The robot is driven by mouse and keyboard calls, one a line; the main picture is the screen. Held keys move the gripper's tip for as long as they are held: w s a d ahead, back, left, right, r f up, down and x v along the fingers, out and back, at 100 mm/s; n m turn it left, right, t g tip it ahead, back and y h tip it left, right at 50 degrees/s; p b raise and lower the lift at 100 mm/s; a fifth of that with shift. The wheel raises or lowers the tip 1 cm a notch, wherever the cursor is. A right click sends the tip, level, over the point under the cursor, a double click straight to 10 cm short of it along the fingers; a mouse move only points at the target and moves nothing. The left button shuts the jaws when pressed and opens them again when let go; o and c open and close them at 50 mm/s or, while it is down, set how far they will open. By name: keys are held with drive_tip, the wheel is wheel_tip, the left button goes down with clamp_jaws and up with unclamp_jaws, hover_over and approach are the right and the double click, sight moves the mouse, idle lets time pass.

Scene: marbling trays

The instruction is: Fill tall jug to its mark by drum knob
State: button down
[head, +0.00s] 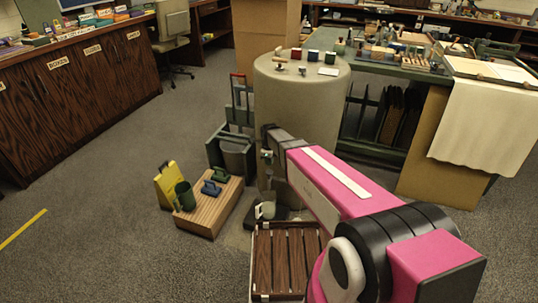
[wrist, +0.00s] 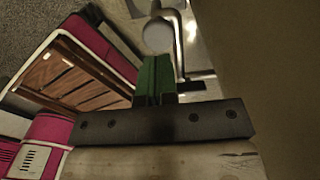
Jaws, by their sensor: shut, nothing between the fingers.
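The drum (head: 290,105) is a big beige cylinder, and its wall (wrist: 265,60) fills the right of the wrist view. A pale jug (head: 265,210) stands low at the drum's foot; its mark and fill level are too small to read. A green jug (head: 185,196) stands on a slatted wooden platform. My gripper (wrist: 156,62) has green fingers together, with nothing between them, beside the drum. A bent metal pipe (wrist: 180,45) with a dark end shows just past the fingertips. A pale round shape (wrist: 158,36) lies beyond. I cannot clearly make out the knob.
The slatted platform (head: 212,207) also holds small blue and green handled things, beside a yellow folded sign (head: 167,185). Small blocks stand on the drum top. A workbench (head: 400,70) is behind right. Carpet at left is clear.

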sight(269, 171)
drive_tip(key=shift+f, duration=2.3)
drive_tip(key=shift+f, duration=1.6)
wheel_tip(269, 171, up, 12)
drive_tip(key=shift+f, duration=0.2)
drive_tip(key=shift+s+d, duration=0.1)
drive_tip(key=shift+s, duration=0.05)
